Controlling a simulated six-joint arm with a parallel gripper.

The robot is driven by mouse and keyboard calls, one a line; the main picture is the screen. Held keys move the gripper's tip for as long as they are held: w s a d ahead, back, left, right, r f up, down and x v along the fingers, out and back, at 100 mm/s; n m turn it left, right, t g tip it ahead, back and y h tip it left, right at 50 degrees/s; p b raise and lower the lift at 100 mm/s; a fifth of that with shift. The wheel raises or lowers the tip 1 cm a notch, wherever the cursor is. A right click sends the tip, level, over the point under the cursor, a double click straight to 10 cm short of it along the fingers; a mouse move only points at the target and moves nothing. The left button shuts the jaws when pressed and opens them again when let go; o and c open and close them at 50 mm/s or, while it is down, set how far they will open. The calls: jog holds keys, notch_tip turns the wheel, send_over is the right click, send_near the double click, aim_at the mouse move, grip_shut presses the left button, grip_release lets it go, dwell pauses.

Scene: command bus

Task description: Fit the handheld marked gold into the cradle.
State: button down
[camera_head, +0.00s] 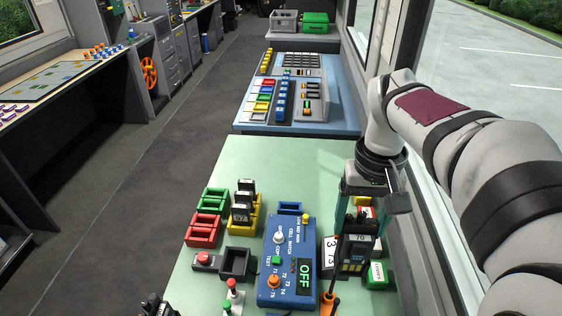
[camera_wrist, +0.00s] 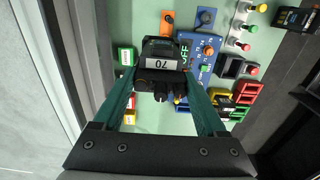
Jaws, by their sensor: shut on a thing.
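My gripper (camera_head: 357,212) is shut on a dark handheld (camera_head: 355,262) with a white label reading 70, above the right side of the green table. In the wrist view the handheld (camera_wrist: 160,50) sits between the teal fingers of my gripper (camera_wrist: 160,76). I cannot make out a gold mark on it. A small empty black cradle (camera_head: 236,263) stands left of the blue panel. Which cradle is meant is unclear.
A blue control panel (camera_head: 287,262) with knobs and an OFF display stands left of the held handheld. White number cards (camera_head: 330,254), a green box (camera_head: 377,276) and an orange-based item (camera_head: 328,304) crowd around it. Push-button boxes (camera_head: 206,260) stand farther left.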

jog(key=shift+w+a+f+n, duration=0.1)
jog(key=shift+w+a+n, duration=0.25)
jog(key=shift+a+n, duration=0.05)
jog(key=w+a+f+n, duration=0.2)
jog(key=a+f+n, duration=0.2)
jog(key=a, duration=0.4)
jog(key=w+a+f+n, duration=0.2)
jog(key=a+f+n, duration=0.3)
jog(key=a+n, duration=0.2)
jog(key=w+a+f+n, duration=0.3)
jog(key=a+f+n, duration=0.2)
jog(key=a, duration=0.6)
jog(key=shift+n, duration=0.6)
jog(key=shift+f, duration=2.2)
grip_release()
